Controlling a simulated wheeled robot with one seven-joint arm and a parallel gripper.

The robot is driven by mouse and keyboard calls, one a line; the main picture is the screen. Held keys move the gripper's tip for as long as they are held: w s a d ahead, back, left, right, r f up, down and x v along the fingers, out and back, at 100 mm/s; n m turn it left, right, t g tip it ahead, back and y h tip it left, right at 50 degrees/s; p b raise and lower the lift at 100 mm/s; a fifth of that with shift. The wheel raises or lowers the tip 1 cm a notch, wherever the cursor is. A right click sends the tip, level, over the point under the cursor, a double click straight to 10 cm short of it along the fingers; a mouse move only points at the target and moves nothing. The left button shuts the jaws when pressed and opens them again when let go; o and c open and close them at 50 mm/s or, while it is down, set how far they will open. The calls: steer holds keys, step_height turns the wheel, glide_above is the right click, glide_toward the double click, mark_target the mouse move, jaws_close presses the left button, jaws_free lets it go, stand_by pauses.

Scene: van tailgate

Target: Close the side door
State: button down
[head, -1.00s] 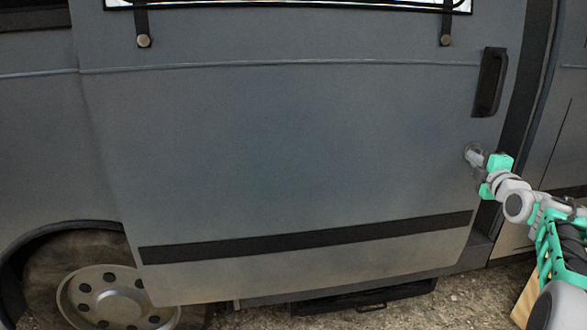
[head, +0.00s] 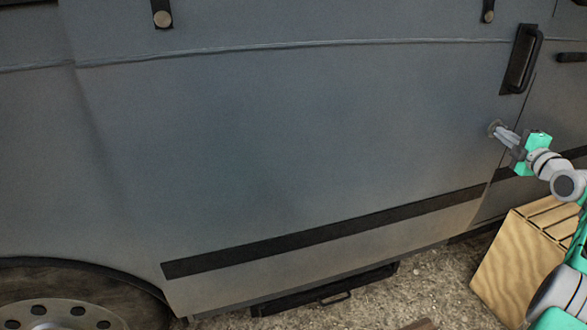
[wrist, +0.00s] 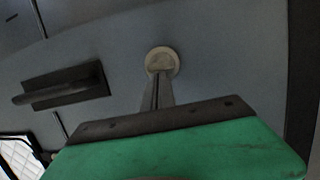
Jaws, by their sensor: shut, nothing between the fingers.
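The grey side door (head: 300,150) fills most of the head view. Its right edge meets the neighbouring body panel (head: 560,110) along a thin line, with no open gap showing there. A black upright handle (head: 521,60) sits near the door's upper right edge; it also shows at the left of the wrist view (wrist: 62,86). My gripper (head: 503,134) is shut and empty, its fingertips at a small round disc (wrist: 162,61) on the door below the handle. The tips appear to touch the disc, but contact is not certain.
A wooden crate (head: 520,265) stands on the gravel below my arm. A black step (head: 325,290) shows under the door. A wheel (head: 60,310) is at the lower left. Gravel (head: 440,290) is open between step and crate.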

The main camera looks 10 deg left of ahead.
steer(key=shift+d, duration=0.35)
